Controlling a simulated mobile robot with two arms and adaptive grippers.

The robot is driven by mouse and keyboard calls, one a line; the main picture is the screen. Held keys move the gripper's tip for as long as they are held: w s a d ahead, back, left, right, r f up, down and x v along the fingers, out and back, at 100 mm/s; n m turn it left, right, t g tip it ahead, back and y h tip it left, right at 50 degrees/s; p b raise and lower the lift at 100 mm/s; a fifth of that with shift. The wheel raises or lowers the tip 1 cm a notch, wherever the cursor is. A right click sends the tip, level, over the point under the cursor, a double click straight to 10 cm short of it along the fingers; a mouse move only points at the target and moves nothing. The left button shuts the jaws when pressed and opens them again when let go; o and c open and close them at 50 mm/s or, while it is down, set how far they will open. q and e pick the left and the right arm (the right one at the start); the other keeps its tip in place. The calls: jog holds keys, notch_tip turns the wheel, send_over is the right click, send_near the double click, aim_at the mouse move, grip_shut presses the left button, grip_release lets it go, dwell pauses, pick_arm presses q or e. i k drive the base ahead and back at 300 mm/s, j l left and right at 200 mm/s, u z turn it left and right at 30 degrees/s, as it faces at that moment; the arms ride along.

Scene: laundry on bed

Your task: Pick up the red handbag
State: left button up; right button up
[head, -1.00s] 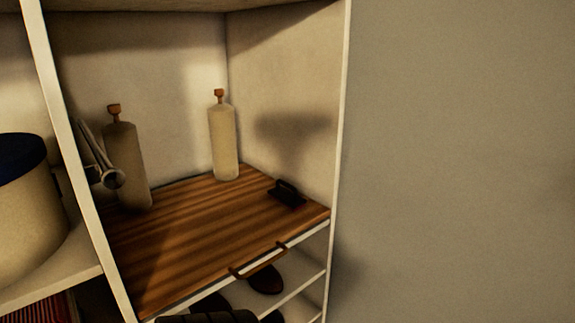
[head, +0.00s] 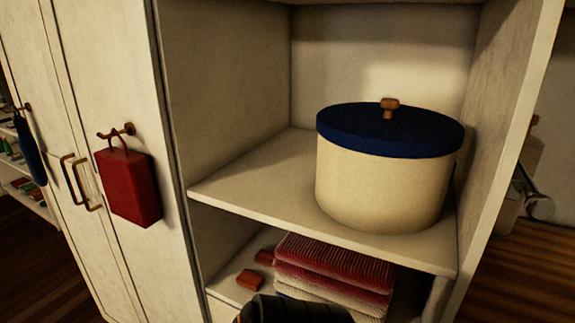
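The red handbag (head: 131,188) hangs by its thin loop handle from a small hook (head: 124,130) on a cream cabinet door, left of centre in the head view. It is boxy and hangs nearly upright against the door.
Brass door handles (head: 82,184) sit just left of the handbag. A dark blue item (head: 30,152) hangs farther left. Right of the door, an open shelf (head: 265,190) holds a cream round box (head: 380,185) with a blue lid; folded red towels (head: 330,268) lie below.

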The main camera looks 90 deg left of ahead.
aim_at(126, 175)
jog(key=u, duration=3.75)
jog(key=z, duration=0.5)
jog(key=j+z, duration=0.4)
jog(key=j, duration=0.2)
jog(key=j+z, duration=0.4)
jog(key=j, duration=0.2)
jog(key=k+j+z, duration=0.1)
jog(key=j+z, duration=0.25)
jog(key=j, duration=0.25)
